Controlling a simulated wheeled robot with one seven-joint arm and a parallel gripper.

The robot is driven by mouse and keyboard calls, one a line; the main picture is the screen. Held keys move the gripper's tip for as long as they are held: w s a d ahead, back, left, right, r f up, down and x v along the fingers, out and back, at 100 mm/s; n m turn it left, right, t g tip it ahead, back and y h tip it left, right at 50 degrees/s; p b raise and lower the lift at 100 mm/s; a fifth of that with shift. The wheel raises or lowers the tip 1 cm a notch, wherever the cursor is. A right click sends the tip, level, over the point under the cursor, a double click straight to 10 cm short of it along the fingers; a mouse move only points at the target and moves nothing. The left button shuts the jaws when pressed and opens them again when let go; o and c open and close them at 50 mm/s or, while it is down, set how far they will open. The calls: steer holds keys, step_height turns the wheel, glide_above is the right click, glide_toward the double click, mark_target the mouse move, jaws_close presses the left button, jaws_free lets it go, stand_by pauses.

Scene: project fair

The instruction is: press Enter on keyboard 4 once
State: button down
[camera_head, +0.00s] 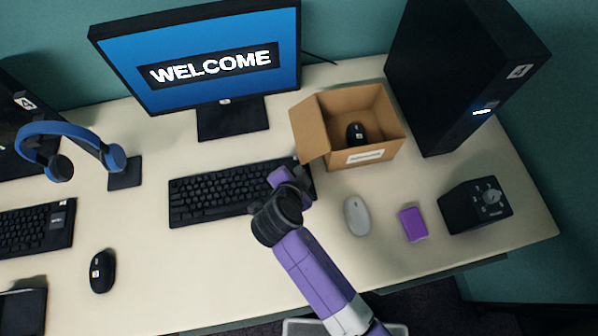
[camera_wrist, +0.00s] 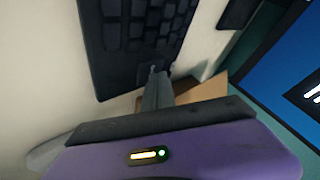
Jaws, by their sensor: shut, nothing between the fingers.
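A black keyboard (camera_head: 215,190) lies on the cream table in front of the monitor. It also shows in the wrist view (camera_wrist: 125,45). My gripper (camera_head: 301,172) is over the keyboard's right end, and my arm and wrist hide part of that end. In the wrist view my gripper's fingers (camera_wrist: 156,78) are together with nothing between them, their tips at the keyboard's edge area. I cannot tell whether the tips touch a key. The Enter key cannot be made out, and no number is readable on this keyboard.
A monitor (camera_head: 212,92) reading WELCOME stands behind. An open cardboard box (camera_head: 366,158) holding a black mouse (camera_head: 356,133) is close right of my gripper. A grey mouse (camera_head: 356,215), purple box (camera_head: 413,224), black dial box (camera_head: 462,210) and tower marked 4 (camera_head: 450,80) stand further right.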

steer(key=shift+r, duration=0.1)
stand_by(0.3)
steer(key=shift+r+p, duration=0.55)
steer(key=shift+r, duration=0.15)
steer(key=shift+r+p, duration=1.8)
steer(key=shift+r, duration=0.75)
